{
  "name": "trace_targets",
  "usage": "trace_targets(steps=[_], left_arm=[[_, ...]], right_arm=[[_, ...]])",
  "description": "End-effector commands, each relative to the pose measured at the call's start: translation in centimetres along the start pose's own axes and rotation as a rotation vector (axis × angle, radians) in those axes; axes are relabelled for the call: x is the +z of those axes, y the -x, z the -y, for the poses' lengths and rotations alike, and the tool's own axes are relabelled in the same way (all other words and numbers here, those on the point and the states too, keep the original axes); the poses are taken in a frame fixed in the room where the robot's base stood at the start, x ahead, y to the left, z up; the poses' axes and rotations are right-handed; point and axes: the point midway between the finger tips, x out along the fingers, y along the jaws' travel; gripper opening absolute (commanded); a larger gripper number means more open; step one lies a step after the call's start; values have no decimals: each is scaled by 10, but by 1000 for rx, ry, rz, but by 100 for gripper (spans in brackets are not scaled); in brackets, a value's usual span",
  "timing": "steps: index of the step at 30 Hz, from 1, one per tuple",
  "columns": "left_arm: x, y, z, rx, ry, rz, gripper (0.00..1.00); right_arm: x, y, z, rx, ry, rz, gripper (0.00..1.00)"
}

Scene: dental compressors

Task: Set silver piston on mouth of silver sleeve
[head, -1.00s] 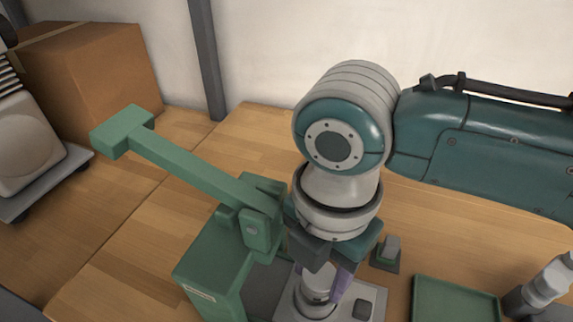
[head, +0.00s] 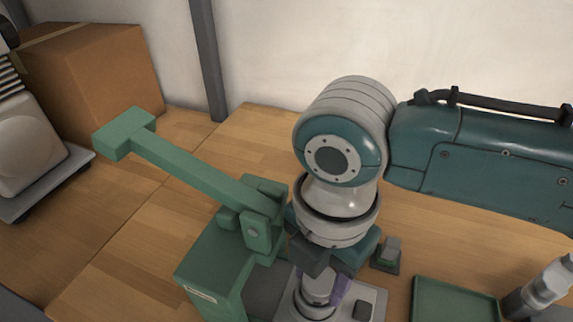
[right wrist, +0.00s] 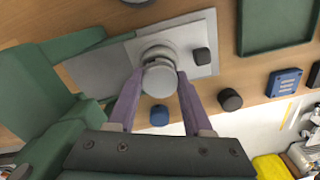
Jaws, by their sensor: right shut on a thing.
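My right gripper (head: 328,286) is shut on the silver piston (head: 318,284), with its purple fingers on either side. In the right wrist view the piston (right wrist: 159,80) is a round silver piece between the fingertips. The silver sleeve (head: 309,309) stands upright on a light grey plate (head: 345,312), right below the piston. In the right wrist view the sleeve (right wrist: 154,52) is mostly covered by the piston, which sits over it. I cannot tell whether the two touch or how well they line up. My left gripper is not in view.
A green lever press (head: 215,265) with a raised arm stands just left of the plate. A green tray (head: 455,297) lies to the right. Small dark and blue pieces, including a blue knob (right wrist: 159,116), are nearby. A cardboard box (head: 90,75) stands back left.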

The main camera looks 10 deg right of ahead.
Motion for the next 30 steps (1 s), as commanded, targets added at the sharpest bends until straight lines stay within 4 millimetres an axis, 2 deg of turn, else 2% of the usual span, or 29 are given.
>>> trace_targets(steps=[30], left_arm=[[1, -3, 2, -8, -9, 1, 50]], right_arm=[[0, -8, 0, 1, 1, 0, 0]])
